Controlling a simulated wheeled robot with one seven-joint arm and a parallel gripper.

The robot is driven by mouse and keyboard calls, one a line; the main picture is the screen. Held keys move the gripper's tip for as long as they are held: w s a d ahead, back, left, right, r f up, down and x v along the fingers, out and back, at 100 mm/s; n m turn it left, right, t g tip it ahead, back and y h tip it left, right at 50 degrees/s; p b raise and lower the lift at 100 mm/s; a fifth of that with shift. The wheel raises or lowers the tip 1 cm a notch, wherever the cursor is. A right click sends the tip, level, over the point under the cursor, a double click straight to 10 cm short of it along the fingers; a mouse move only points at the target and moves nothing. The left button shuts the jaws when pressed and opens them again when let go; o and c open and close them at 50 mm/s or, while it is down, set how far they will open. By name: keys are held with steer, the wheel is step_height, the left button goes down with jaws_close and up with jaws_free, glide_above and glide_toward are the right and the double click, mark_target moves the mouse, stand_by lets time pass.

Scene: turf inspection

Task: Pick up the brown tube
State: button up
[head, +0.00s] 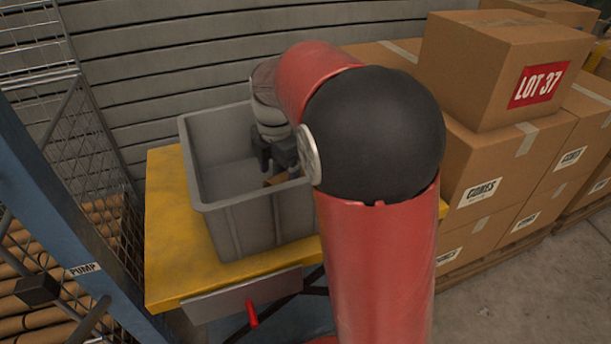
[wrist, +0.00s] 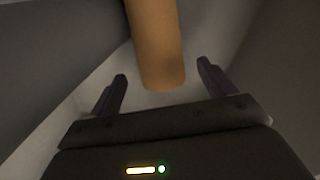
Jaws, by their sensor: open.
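The brown tube (wrist: 157,45) lies inside a grey bin. In the wrist view its near end reaches down between my gripper's two fingers, with a gap on either side; its far end runs out of the top of the picture. My gripper (wrist: 162,84) is open and empty. In the head view my gripper (head: 276,160) is down inside the grey bin (head: 262,225), near its right side. Only a small piece of the tube (head: 276,180) shows there, below the fingers; my arm and the bin wall hide the rest.
The bin stands on a yellow table (head: 170,240), its walls close around my gripper. Stacked cardboard boxes (head: 500,60) stand to the right. A blue post (head: 60,210) and wire mesh cage (head: 95,150) stand to the left. A slatted wall (head: 180,50) is behind.

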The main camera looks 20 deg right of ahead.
mark_target(278, 178)
step_height(278, 178, down, 3)
steer(key=shift+s+a+f, duration=0.1)
steer(key=shift+c, duration=0.2)
steer(key=c, duration=1)
steer(key=shift+r, duration=0.2)
